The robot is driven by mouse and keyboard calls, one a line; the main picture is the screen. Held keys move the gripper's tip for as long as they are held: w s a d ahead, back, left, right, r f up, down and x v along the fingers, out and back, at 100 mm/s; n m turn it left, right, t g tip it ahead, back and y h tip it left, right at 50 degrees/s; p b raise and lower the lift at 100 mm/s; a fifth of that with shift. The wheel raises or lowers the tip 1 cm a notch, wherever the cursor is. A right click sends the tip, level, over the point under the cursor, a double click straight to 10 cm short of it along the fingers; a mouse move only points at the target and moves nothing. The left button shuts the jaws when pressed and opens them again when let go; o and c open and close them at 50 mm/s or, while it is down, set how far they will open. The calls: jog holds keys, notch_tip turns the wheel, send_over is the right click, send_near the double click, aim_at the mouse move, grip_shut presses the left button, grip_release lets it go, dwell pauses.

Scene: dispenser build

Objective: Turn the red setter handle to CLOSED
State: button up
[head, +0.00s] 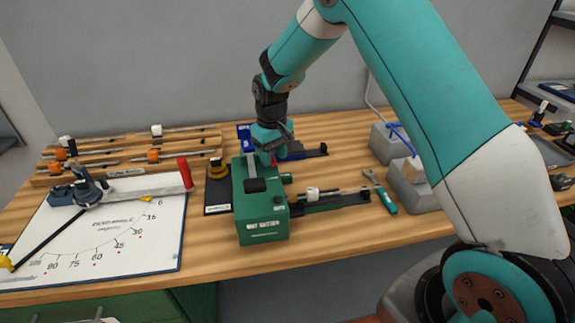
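A red handle (185,172) stands at the right end of a pale bar on the white angle board (150,252) at the left. The bar runs left to a dark blue-grey pivot (87,190). No CLOSED mark is legible. My gripper (270,148) is over the back of the green box (262,216), to the right of the red handle and clear of it. Its fingers are small and dark against the box, so their opening is not clear. I cannot tell if it touches the box.
A wooden rack (130,170) with several rods lies behind the board. A black stand with a brass-coloured knob (217,169) is between the board and the green box. A green-handled wrench (386,202) and grey blocks (415,190) lie to the right.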

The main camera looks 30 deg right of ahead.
jog(key=n, duration=0.1)
jog(key=d+n, duration=0.1)
jog(key=n, duration=0.1)
jog(key=shift+w+r+p, duration=0.15)
jog(key=shift+p, duration=0.15)
notch_tip(320, 180, up, 18)
jog(key=w+n+b, duration=0.1)
jog(key=n+b, duration=0.1)
jog(key=n, duration=0.7)
jog(key=s+a+m+y, duration=0.1)
jog(key=s+a+m, duration=0.2)
jog(key=s, duration=1.1)
jog(key=s+a+m+y, duration=0.2)
jog(key=s+a, duration=0.6)
jog(key=s, duration=0.7)
jog(key=shift+m, duration=0.7)
jog(key=shift+r, duration=0.1)
